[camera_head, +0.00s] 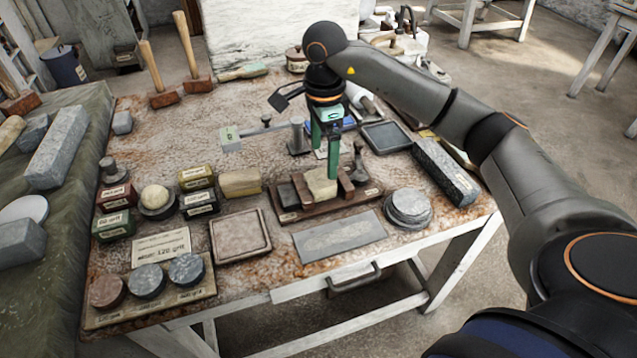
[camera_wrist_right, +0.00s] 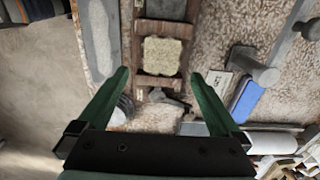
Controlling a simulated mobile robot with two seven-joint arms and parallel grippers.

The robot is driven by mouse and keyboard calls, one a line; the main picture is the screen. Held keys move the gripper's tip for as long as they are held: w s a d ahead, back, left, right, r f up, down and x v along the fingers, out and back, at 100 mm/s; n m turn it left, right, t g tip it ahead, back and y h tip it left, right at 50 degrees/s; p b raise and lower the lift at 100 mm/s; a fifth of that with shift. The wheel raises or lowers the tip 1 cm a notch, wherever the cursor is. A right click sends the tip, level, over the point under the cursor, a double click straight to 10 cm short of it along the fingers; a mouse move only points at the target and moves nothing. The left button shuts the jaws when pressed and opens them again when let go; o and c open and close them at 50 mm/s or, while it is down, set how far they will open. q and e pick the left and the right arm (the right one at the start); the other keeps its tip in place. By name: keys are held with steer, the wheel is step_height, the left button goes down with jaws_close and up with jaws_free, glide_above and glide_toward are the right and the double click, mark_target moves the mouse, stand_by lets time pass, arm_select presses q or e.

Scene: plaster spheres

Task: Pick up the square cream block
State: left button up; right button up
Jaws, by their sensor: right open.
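The square cream block (camera_head: 321,184) sits in a brown wooden rack (camera_head: 290,213) on the worktable, between dark upright dividers. In the right wrist view the block (camera_wrist_right: 162,57) lies in its slot, beyond and between my fingertips. My right gripper (camera_head: 325,157) is open and empty, with its green fingers pointing down at the block; one finger partly covers it in the head view. In the wrist view the spread fingers of the gripper (camera_wrist_right: 160,76) frame the rack (camera_wrist_right: 161,80). My left gripper is not in view.
A grey flat slab (camera_head: 340,236) lies in front of the rack, and round grey discs (camera_head: 408,207) are stacked to its right. A long dark stone (camera_head: 445,172) lies at the right edge. Small tins (camera_head: 197,178) and a tan block (camera_head: 240,183) stand to the left.

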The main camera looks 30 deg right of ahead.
mark_target(320, 179)
steer(key=f, duration=0.5)
steer(key=f+p, duration=0.1)
steer(key=f, duration=0.2)
steer(key=shift+w+a, duration=0.15)
steer(key=shift+a, duration=0.1)
steer(key=shift+r, duration=0.1)
jaws_close()
stand_by(0.4)
